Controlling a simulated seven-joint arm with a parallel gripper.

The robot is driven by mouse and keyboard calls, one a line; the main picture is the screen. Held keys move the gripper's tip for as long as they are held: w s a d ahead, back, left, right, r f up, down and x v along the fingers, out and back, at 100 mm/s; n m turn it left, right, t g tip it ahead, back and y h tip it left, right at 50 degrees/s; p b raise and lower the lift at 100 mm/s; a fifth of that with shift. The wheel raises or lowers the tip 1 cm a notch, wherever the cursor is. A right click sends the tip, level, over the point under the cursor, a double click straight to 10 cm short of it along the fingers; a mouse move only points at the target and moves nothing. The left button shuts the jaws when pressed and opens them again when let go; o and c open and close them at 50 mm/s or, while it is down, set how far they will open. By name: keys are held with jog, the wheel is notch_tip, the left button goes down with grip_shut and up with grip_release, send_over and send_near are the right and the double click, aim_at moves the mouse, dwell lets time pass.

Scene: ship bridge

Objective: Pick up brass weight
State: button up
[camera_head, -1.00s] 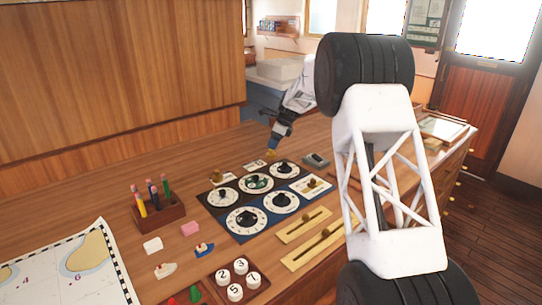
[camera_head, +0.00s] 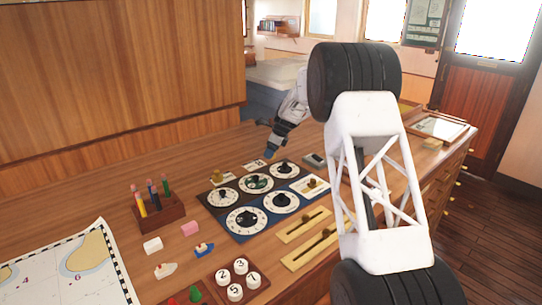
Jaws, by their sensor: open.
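A small brass weight (camera_head: 216,175) stands by a white label card (camera_head: 228,177) at the back left corner of the dial panel. My gripper (camera_head: 269,154) points down just behind the panel, near a second white card (camera_head: 253,165), to the right of that weight. Its fingers are small and dark here, and the gap between them is hard to see. The gripper is open, and no object shows in it. A second small brass piece seen near the fingertips earlier is not visible now; my gripper covers that spot.
The dial panel (camera_head: 238,200) lies in front of my gripper, with a small grey box (camera_head: 313,160) to its right. A pen holder (camera_head: 158,212) and small blocks stand at left. Brass slider plates (camera_head: 303,226) lie in front.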

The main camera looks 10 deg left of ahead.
jog(key=c, duration=1.1)
jog(key=shift+r, duration=5.05)
jog(key=s+a+f, duration=0.1)
jog(key=s+a, duration=0.1)
jog(key=s, duration=0.1)
jog(key=s+a, duration=0.3)
jog(key=s+a+f, duration=0.1)
jog(key=s+a, duration=0.1)
jog(key=s, duration=0.1)
jog(key=shift+a+f, duration=0.35)
